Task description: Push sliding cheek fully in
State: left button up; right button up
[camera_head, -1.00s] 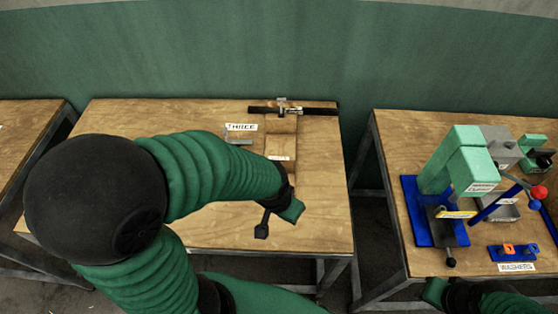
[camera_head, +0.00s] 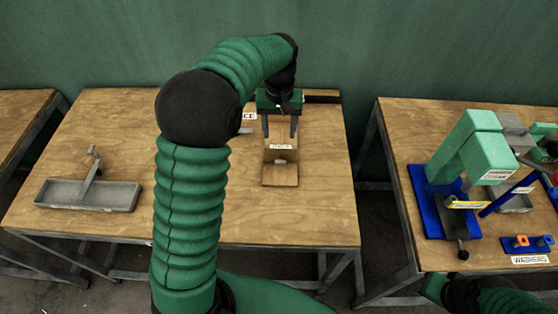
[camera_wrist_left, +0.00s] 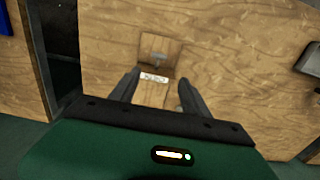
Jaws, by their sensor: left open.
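A wooden fixture (camera_head: 280,179) stands on the middle table. It has a raised wooden block with a white label (camera_head: 281,147) and a small metal piece in front of it; I cannot tell for certain which part is the sliding cheek. My left gripper (camera_head: 280,136) is open above the fixture's far part, its fingers on either side of the block behind the label. In the left wrist view the label (camera_wrist_left: 154,78) shows between the open fingers (camera_wrist_left: 159,82). Contact cannot be told. The fixture's back end is hidden by my gripper. My right gripper (camera_head: 435,289) shows only partly at the bottom edge, fingers hidden.
A grey metal tray (camera_head: 88,195) with an upright lever sits at the table's left. A dark bar (camera_head: 322,96) lies at the back edge. The right table holds a green press (camera_head: 478,140) on a blue base and a washers holder (camera_head: 527,244). The table's front is clear.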

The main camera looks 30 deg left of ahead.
aim_at(280, 160)
pick_arm(q)
notch_tip(280, 160, down, 15)
jog(key=shift+w+r, duration=0.1)
jog(key=shift+d, duration=0.1)
jog(key=shift+d, duration=0.1)
jog(key=shift+c, duration=1)
grip_shut()
